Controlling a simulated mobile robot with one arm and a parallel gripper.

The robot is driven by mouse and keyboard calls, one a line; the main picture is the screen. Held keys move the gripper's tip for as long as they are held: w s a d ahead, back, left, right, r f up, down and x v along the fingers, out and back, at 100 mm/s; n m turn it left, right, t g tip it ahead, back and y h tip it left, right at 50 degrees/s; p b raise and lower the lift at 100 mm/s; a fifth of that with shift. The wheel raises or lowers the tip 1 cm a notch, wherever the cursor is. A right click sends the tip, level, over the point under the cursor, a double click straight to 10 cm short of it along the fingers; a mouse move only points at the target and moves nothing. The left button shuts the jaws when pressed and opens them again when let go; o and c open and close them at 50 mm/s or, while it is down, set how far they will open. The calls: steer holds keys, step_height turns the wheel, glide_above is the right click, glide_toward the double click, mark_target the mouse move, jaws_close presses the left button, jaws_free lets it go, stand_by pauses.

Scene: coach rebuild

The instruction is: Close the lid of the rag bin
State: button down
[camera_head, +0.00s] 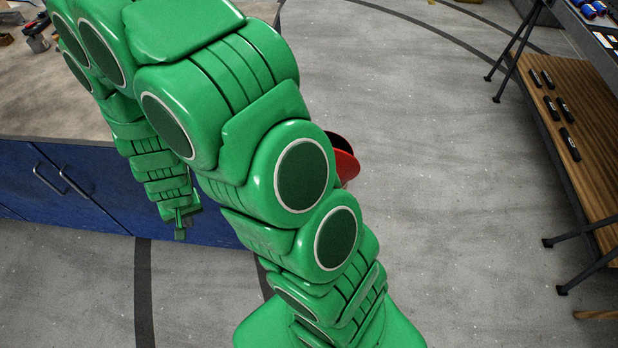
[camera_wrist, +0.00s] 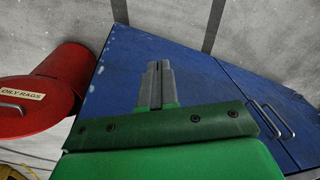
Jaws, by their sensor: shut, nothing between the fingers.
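The rag bin (camera_head: 346,166) is mostly hidden behind my arm in the head view. Only a red curved piece and a dark patch above it show, which looks like an opening. In the wrist view the red bin body (camera_wrist: 70,68) is at the left. A round red lid (camera_wrist: 40,112) with an "OILY RAGS" label and a metal handle shows beside it, cut by the left edge; its exact angle is unclear. My gripper (camera_head: 180,234) is shut and empty, in front of the blue cabinet. Its fingers (camera_wrist: 158,66) are right of the bin in the wrist view, apart from it.
The blue cabinet (camera_head: 95,195) with metal handles stands under a worktop (camera_head: 70,100) at the left. A wooden shelf (camera_head: 585,105) with dark items is at the right. Grey floor (camera_head: 440,170) between them is clear. Something yellow (camera_wrist: 18,158) lies below the lid.

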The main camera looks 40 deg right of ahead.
steer(key=s+d+f+t+h, duration=0.15)
steer(key=d+f+h, duration=0.35)
steer(key=f, duration=0.5)
steer(key=s+d+f+h, duration=0.2)
steer(key=s+d+f, duration=0.1)
steer(key=d+f, duration=0.6)
steer(key=s+d+n+t+h, duration=0.2)
steer(key=s+d+n+h, duration=0.15)
steer(key=d, duration=0.35)
steer(key=s+d+n+t+h, duration=0.2)
steer(key=s+d+t+h, duration=0.15)
steer(key=d, duration=0.35)
steer(key=shift+s+d+r+n+t, duration=0.35)
steer(key=shift+d+r+n+t, duration=0.25)
steer(key=shift+n, duration=0.4)
steer(key=shift+s+d+r+n+t, duration=0.35)
steer(key=shift+r+n+t, duration=0.4)
steer(key=shift+r+n, duration=0.2)
steer(key=shift+s+d+r+n+t, duration=0.3)
steer(key=shift+d+r+n+t, duration=0.3)
steer(key=shift+n, duration=0.4)
steer(key=shift+w+r, duration=0.1)
steer(key=shift+w, duration=0.05)
steer(key=x, duration=1.3)
steer(key=shift+w+d, duration=0.2)
